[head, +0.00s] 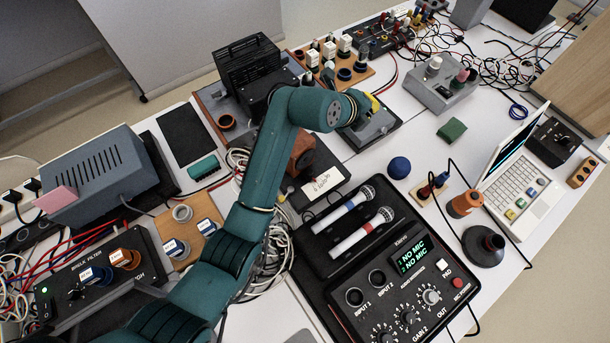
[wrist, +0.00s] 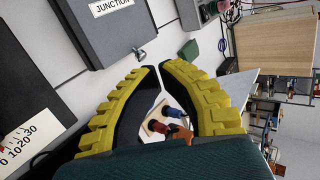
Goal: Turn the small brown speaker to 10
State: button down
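The small brown speaker (head: 302,152) appears to be the reddish-brown block on a black base, left of centre in the head view. My arm partly covers it. A white scale card (head: 326,181) lies in front of it; in the wrist view the card (wrist: 28,140) reads numbers including 10, 20 and 30 at the left edge. The speaker's angle is too hidden to read. My gripper (head: 373,103) is up and right of the speaker, over a grey box. In the wrist view its yellow fingers (wrist: 157,67) nearly meet at the tips, with nothing between them.
A grey junction box (wrist: 110,22) is close ahead of my fingers. A microphone case (head: 320,238) lies below the scale card. A blue ball (head: 399,167), a green block (head: 451,130) and an orange cylinder (head: 465,203) stand to the right. Loose cables (head: 285,235) run beside my arm.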

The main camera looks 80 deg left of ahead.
jog(key=s+d+f+n+y, duration=0.1)
jog(key=s+d+f, duration=0.1)
jog(key=s+d, duration=0.5)
jog(key=s+d+f+n+y, duration=0.1)
jog(key=s+d, duration=0.3)
jog(key=s, duration=0.7)
jog(key=n+g, duration=0.1)
jog(key=n, duration=0.1)
send_near(312, 175)
jog(key=b+x, duration=0.3)
jog(key=x, duration=0.2)
jog(key=shift+w+f, duration=0.2)
jog(key=shift+a, duration=0.15)
